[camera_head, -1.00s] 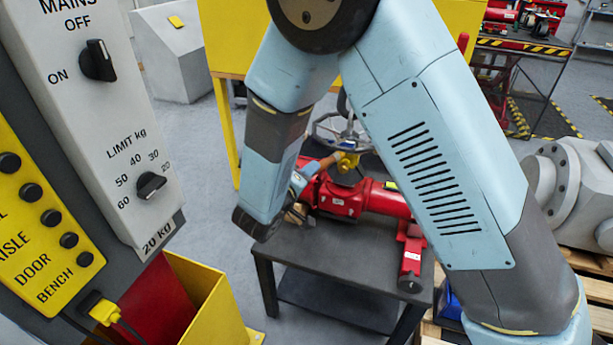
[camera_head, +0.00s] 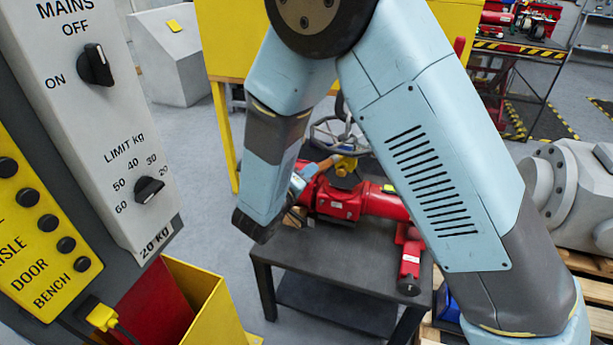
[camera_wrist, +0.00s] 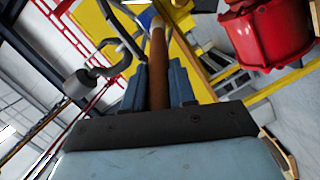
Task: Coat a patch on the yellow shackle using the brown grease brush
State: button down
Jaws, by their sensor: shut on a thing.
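My gripper (camera_wrist: 159,78) is shut on the brown grease brush (camera_wrist: 158,60); its handle stands between the two blue-grey fingers and points away from the wrist. A pale end of the brush shows near the top of the wrist view. In the head view the brush (camera_head: 326,163) reaches right from my gripper toward the yellow shackle (camera_head: 346,166). The shackle sits below the grey handwheel, above the red actuator. The brush's far end is close to the shackle, but I cannot tell whether they touch. My arm hides part of this area.
The red valve actuator (camera_head: 338,200) lies on a dark table (camera_head: 320,262). The grey handwheel (camera_head: 338,132) is behind the shackle. A grey hook (camera_wrist: 88,72) hangs left of the brush. A control panel (camera_head: 110,130) fills the left side. Grey flanged equipment (camera_head: 570,185) stands right.

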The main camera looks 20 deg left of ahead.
jog(key=shift+w+d, duration=0.1)
jog(key=shift+w, duration=0.4)
jog(key=d, duration=0.4)
jog(key=shift+s, duration=0.2)
dwell(0.4)
jog(key=shift+a, duration=0.15)
jog(key=shift+w+a, duration=0.2)
jog(key=shift+a, duration=1.7)
